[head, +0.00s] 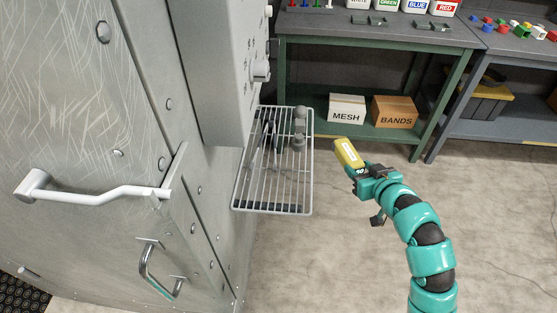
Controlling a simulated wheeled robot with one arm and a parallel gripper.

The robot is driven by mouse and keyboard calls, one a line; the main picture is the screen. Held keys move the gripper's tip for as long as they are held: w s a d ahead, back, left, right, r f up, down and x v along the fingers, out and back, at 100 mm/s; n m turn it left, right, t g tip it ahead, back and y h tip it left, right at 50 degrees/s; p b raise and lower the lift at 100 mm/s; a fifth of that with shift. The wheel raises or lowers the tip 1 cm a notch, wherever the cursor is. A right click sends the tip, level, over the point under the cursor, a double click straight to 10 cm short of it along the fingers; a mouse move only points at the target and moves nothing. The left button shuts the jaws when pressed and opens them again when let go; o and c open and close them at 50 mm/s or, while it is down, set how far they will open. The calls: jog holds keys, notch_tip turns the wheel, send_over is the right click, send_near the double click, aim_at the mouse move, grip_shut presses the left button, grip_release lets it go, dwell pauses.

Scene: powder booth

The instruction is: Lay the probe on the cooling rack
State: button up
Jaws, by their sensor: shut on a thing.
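My gripper (359,171) is shut on the probe (349,153), a yellow box-shaped body with a pale label and a dark end. It is held tilted, in the air to the right of the rack and apart from it. The cooling rack (272,209) is a wire shelf on the side of the metal cabinet. Grey rounded pieces (300,127) stand at its back right, and dark slender tools (266,135) lie at its back left. The front and middle wires of the rack are bare. The gripper's fingertips are partly hidden.
The metal cabinet (85,120) with a long handle (95,191) fills the left. A control box (215,70) rises behind the rack's left side. A green bench (385,35) holds MESH (346,112) and BANDS (394,112) boxes below.

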jog(key=shift+a, duration=0.15)
jog(key=a+f, duration=0.2)
jog(key=a, duration=0.2)
jog(key=a+f, duration=0.3)
jog(key=a, duration=0.1)
jog(key=a+f+p, duration=0.1)
jog(key=a+f, duration=0.2)
jog(key=a, duration=0.1)
jog(key=shift+s+a+f, duration=0.15)
jog(key=shift+s+a, duration=0.05)
jog(key=shift+a, duration=0.15)
jog(key=shift+a+f, duration=0.6)
jog(key=shift+f, duration=0.3)
jog(key=shift+d+f, duration=0.1)
jog(key=shift+f, duration=1.2)
jog(key=shift+f, duration=0.15)
jog(key=o, duration=1.1)
jog(key=shift+c, duration=0.2)
